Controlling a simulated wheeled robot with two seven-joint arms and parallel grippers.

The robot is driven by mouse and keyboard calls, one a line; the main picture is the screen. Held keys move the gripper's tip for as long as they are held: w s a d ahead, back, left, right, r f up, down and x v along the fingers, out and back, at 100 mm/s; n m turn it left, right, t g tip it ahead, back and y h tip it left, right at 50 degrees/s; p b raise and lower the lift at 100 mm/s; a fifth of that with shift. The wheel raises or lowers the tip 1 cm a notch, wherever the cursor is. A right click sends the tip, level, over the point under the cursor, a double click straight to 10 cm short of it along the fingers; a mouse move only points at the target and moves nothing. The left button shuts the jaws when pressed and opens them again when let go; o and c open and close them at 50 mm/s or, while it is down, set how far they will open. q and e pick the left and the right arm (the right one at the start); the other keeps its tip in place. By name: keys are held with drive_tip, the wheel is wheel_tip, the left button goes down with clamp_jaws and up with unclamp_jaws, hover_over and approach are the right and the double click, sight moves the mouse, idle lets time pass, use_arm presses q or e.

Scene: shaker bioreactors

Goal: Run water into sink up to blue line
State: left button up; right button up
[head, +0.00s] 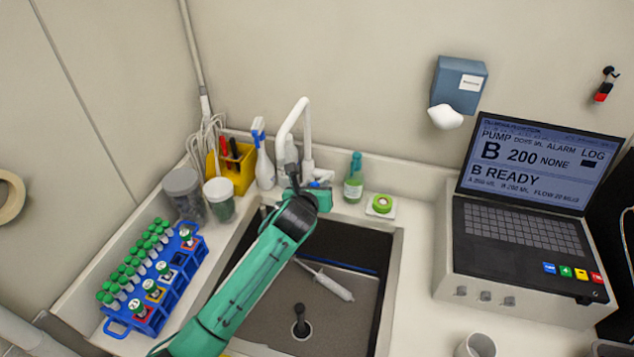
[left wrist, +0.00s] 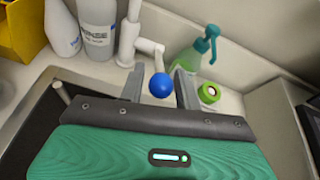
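The white faucet (head: 297,120) stands at the sink's back rim; its blue-knobbed handle shows in the left wrist view as a round blue knob (left wrist: 161,85). My left gripper (left wrist: 160,88) is at the handle, its two fingers apart on either side of the knob. It also shows in the head view (head: 303,188), covering part of the faucet base. The dark sink (head: 392,290) has a blue line (head: 350,267) along its inner back wall. A syringe (head: 328,281) and a black upright plug (head: 301,322) are in the sink. I see no water. My right gripper is out of view.
A blue tube rack (head: 165,280) is left of the sink, a pump console (head: 520,230) right.

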use_arm(q)
drive_tip(key=shift+w+d+f, duration=0.15)
drive_tip(key=shift+w+f, duration=0.15)
drive_tip(key=shift+w, duration=0.35)
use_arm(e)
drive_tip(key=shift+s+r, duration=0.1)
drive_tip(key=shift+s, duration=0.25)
use_arm(q)
clamp_jaws()
drive_tip(key=shift+s+f+b, duration=0.2)
drive_tip(key=shift+f+b, duration=0.4)
drive_tip(key=shift+b, duration=0.15)
drive_tip(key=shift+s+f+t+b, duration=0.25)
drive_tip(key=shift+s+t+b, duration=0.05)
drive_tip(key=shift+t+b, duration=0.35)
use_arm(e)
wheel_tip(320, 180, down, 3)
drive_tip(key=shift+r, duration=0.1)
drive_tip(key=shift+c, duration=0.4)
